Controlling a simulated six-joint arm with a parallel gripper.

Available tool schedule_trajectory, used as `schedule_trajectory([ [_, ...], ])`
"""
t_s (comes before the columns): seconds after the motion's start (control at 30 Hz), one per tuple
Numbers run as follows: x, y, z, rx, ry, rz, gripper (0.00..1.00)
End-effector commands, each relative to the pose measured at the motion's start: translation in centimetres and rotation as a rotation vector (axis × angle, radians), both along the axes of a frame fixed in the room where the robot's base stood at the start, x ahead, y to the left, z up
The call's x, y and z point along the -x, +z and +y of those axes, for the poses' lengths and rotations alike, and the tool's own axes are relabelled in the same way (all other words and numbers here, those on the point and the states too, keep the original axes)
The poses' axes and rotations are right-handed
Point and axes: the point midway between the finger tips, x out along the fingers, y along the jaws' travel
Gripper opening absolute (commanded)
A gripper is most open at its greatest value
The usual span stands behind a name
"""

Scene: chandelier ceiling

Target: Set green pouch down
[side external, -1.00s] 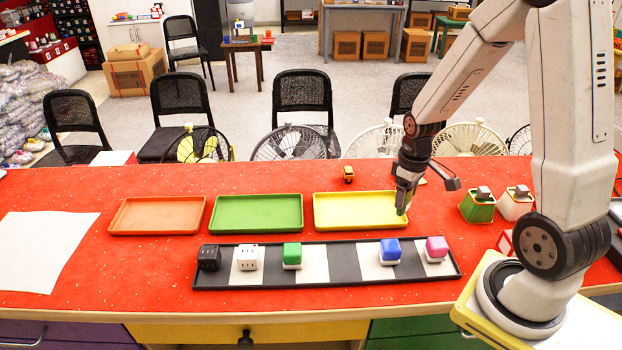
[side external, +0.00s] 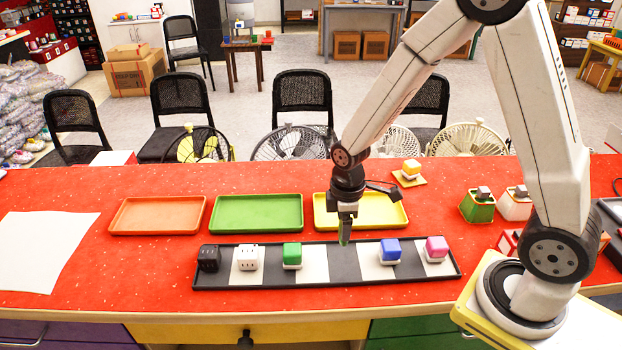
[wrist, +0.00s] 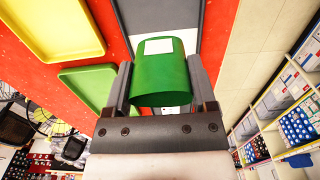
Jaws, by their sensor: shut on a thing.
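The green pouch (wrist: 160,75) has a white patch and sits between my gripper's two fingers in the wrist view. My gripper (side external: 345,222) is shut on it. Whether the pouch touches the tray I cannot tell.
Black (side external: 208,257), white (side external: 247,257) and pink (side external: 436,248) blocks stand on the striped tray. Orange (side external: 156,215), green (side external: 256,213) and yellow (side external: 385,211) trays lie behind it. Green (side external: 477,206) and white (side external: 516,205) containers stand at the right.

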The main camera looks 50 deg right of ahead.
Motion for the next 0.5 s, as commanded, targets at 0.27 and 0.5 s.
schedule_trajectory([
  [0.27, 0.0, -1.0, 0.0, 0.000, -0.001, 0.003, 0.16],
  [0.5, 0.0, -3.4, 0.0, 0.001, -0.002, 0.002, 0.16],
])
